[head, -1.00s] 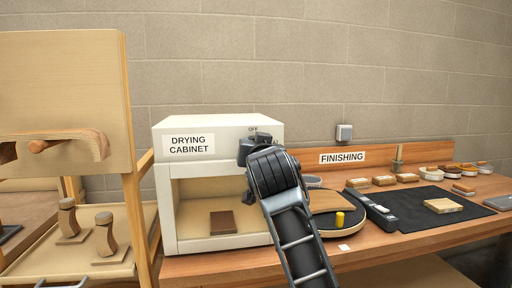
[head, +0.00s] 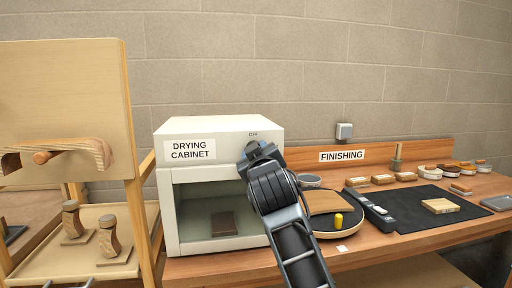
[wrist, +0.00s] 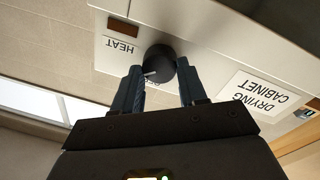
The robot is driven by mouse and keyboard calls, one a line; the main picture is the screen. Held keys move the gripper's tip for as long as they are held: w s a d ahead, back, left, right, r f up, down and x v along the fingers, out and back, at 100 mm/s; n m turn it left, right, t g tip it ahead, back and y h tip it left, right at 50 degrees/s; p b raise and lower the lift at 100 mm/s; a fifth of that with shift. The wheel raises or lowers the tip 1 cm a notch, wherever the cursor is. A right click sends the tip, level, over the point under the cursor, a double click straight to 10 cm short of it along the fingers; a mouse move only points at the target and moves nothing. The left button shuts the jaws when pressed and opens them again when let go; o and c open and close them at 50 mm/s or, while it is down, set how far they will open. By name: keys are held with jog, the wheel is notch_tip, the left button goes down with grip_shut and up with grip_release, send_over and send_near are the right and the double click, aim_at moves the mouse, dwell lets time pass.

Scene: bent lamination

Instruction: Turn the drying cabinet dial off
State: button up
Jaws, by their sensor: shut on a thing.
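The drying cabinet (head: 225,126) is a white box with a dark front window, on the bench at the middle left of the head view. Its dial (wrist: 160,62) is a round black knob with a white pointer mark, beside the HEAT label (wrist: 122,47) in the upside-down wrist view. The pointer is towards the partly hidden OFF lettering at the knob's lower edge there. My gripper (wrist: 160,76) is shut on the dial, one finger on each side. In the head view my gripper (head: 257,152) hides the dial, below the OFF lettering.
A brown block (head: 223,223) lies inside the cabinet. A round turntable (head: 330,217) with a yellow peg stands to the right, near my arm. Further right are a black mat (head: 415,212) and several small blocks. A wooden rack (head: 140,200) stands close on the left.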

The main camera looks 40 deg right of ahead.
jog(key=shift+f+n+t+y+p, duration=0.15)
jog(key=shift+n+p, duration=0.85)
jog(key=shift+n, duration=1.7)
jog(key=shift+n+t+y+p, duration=0.2)
jog(key=shift+n+p, duration=0.75)
jog(key=shift+n, duration=1.75)
jog(key=o, duration=1.1)
jog(key=shift+c, duration=0.2)
jog(key=shift+f, duration=0.1)
